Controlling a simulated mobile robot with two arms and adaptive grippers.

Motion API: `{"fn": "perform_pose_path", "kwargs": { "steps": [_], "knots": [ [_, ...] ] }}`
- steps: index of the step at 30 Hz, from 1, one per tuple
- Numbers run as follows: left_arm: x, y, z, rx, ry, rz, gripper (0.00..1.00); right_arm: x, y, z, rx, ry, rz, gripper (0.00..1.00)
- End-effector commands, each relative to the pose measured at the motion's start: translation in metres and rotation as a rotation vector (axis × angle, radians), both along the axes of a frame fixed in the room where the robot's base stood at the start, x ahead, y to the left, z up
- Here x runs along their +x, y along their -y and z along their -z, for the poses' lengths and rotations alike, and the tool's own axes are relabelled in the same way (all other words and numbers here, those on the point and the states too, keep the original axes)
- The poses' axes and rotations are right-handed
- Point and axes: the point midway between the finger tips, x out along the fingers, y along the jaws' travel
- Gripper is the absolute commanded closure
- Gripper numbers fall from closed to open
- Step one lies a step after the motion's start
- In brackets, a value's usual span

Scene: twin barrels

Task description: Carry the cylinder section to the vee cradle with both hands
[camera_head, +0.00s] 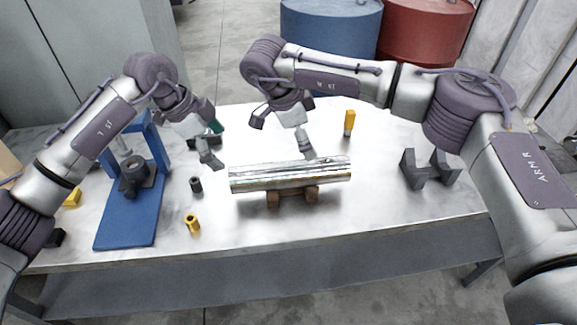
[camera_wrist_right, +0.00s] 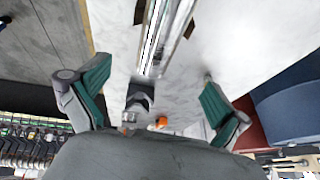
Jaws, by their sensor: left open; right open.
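The shiny metal cylinder section (camera_head: 290,174) lies level on two brown wooden supports (camera_head: 273,200) at mid-table. The dark grey vee cradle (camera_head: 430,170) stands empty to its right. My left gripper (camera_head: 213,147) is open and empty, above the table just off the cylinder's left end. My right gripper (camera_head: 283,134) is open above and behind the cylinder, apart from it as far as I can tell. In the right wrist view, the open green-padded fingers (camera_wrist_right: 153,98) frame the near end of the cylinder (camera_wrist_right: 161,35), which lies beyond their tips.
A blue press-like fixture (camera_head: 125,222) stands at the left. A dark small cylinder (camera_head: 196,184) and a yellow piece (camera_head: 192,223) lie between it and the cylinder. Another yellow piece (camera_head: 349,122) stands behind. Blue (camera_head: 328,30) and red (camera_head: 425,32) barrels stand beyond the table. The front right tabletop is clear.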

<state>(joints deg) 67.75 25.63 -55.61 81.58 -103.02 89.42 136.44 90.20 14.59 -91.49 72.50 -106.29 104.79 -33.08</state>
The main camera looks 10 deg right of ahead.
Motion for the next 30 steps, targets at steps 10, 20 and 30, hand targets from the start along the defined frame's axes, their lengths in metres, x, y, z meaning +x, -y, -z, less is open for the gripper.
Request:
{"fn": "perform_pose_path", "kwargs": {
  "steps": [10,20,30],
  "knots": [
    [0.001,0.005,0.012,0.0,-0.002,0.0,0.0,0.001,0.005,0.013,0.001,-0.003,0.0,0.0],
    [0.006,0.029,0.07,0.0,-0.003,0.0,0.0,0.006,0.029,0.07,0.001,-0.004,0.003,0.0],
    [0.011,0.049,0.117,0.0,-0.002,0.0,0.0,0.011,0.049,0.118,0.001,-0.001,0.002,0.0]
  ]
}}
